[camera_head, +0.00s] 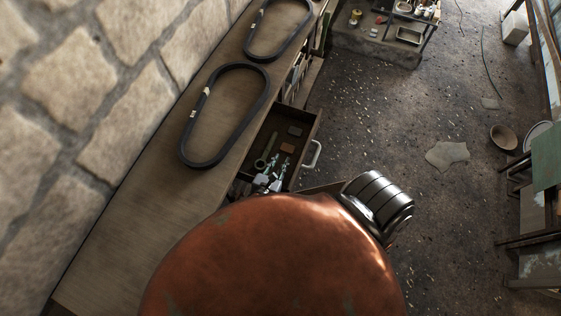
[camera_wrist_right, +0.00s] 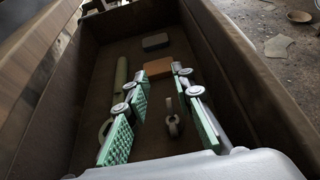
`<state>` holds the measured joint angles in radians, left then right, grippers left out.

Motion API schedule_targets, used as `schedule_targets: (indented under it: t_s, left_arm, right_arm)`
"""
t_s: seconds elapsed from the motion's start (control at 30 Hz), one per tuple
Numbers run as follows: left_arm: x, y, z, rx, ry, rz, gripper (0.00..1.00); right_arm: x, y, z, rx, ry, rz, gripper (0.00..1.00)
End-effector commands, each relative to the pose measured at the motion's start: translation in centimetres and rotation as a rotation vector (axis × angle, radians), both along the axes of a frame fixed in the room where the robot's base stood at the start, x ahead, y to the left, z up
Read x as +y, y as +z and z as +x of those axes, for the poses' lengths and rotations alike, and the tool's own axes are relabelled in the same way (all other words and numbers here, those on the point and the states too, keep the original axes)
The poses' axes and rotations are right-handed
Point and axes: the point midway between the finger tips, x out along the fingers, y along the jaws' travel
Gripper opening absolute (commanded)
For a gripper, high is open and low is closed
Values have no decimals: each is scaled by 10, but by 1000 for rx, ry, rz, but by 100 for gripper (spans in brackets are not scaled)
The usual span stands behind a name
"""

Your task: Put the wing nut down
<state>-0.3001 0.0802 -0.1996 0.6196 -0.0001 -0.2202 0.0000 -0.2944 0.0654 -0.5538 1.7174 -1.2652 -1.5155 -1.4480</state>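The wing nut (camera_wrist_right: 173,124) looks like a small grey metal piece. In the right wrist view it lies low in the open drawer (camera_head: 307,128), between and below my right gripper's fingers. My right gripper (camera_wrist_right: 160,88) reaches down into the drawer with its two green-padded fingers apart. Dark drawer floor shows between the pads, and neither pad visibly touches the wing nut. In the head view the right gripper (camera_head: 268,181) shows at the drawer's near end, where the wing nut cannot be made out. My left gripper is not in view.
Two black belts (camera_head: 187,137) (camera_head: 249,50) lie on the wooden bench (camera_head: 130,215) beside a stone wall.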

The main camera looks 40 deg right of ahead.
Motion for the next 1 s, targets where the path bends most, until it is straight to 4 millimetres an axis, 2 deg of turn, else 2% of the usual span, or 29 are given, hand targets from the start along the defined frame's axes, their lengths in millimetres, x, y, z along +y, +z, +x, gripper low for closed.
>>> schedule_targets:
  t_s: [0.23,0.37,0.7,1.0]
  left_arm:
    - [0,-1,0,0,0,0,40]
    - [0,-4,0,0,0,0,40]
    - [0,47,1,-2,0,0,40]
    - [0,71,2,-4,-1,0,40]
  right_arm:
    - [0,2,0,-1,1,1,23]
    - [0,13,1,-4,0,2,23]
    - [54,43,-28,2,0,1,23]
    - [91,57,-47,0,-1,0,23]
